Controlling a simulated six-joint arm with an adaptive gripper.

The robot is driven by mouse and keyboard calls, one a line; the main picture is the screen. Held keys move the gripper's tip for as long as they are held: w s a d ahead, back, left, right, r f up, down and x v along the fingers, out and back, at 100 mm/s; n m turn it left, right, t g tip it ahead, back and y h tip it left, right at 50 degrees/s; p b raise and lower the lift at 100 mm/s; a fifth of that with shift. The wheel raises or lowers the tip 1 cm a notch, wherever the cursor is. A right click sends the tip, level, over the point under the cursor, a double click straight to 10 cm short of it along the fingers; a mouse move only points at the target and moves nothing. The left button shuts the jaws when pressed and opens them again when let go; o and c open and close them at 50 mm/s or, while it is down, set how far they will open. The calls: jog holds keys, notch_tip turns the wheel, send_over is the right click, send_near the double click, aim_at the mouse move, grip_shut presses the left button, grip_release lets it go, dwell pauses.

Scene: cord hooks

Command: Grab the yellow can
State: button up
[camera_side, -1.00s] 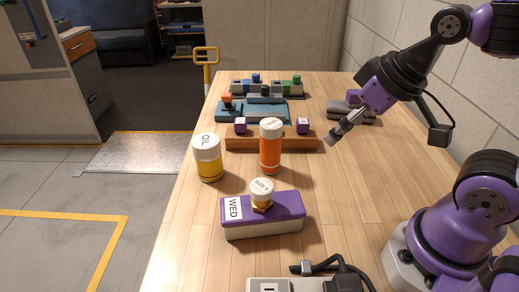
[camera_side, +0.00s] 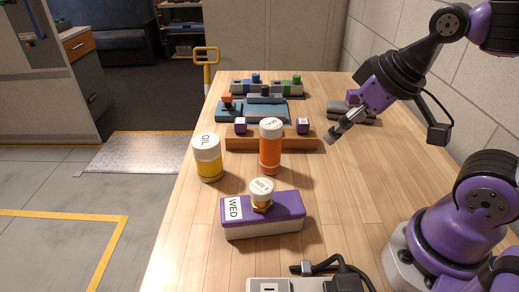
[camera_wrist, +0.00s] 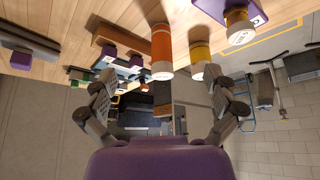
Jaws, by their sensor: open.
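The yellow can (camera_side: 208,164) has a white lid and a label reading OIL. It stands upright near the table's left edge in the side view. In the wrist view the yellow can (camera_wrist: 201,50) appears at the upper middle, right of the orange can. My gripper (camera_side: 332,138) is raised above the right part of the table, well to the right of the yellow can and apart from it. In the wrist view my gripper (camera_wrist: 162,112) has its two fingers spread wide with nothing between them.
An orange can (camera_side: 270,150) with a white lid stands right of the yellow can, before a wooden rack (camera_side: 240,144). A purple box (camera_side: 284,208) marked WED carries a small capped jar (camera_side: 262,192). A power strip (camera_side: 285,285) lies in front. The table's right middle is clear.

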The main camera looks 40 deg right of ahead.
jog(key=w+a+r, duration=0.1)
jog(key=w+a, duration=0.1)
jog(key=w, duration=0.5)
jog(key=n+g, duration=0.1)
jog(key=n, duration=0.1)
send_over(215, 142)
jog(key=s, duration=0.3)
jog(key=shift+y, duration=0.4)
jog(key=f, duration=0.6)
jog(key=shift+w+d, duration=0.25)
jog(key=shift+d, duration=0.05)
jog(key=x, duration=0.4)
jog(key=shift+w+a+f, duration=0.15)
jog(key=shift+w+f, duration=0.05)
jog(key=shift+f, duration=0.1)
jog(key=x, duration=0.6)
jog(key=shift+w+a+r, duration=0.1)
jog(key=shift+a+r, duration=0.05)
jog(key=shift+a, duration=0.15)
jog(key=c, duration=1.3)
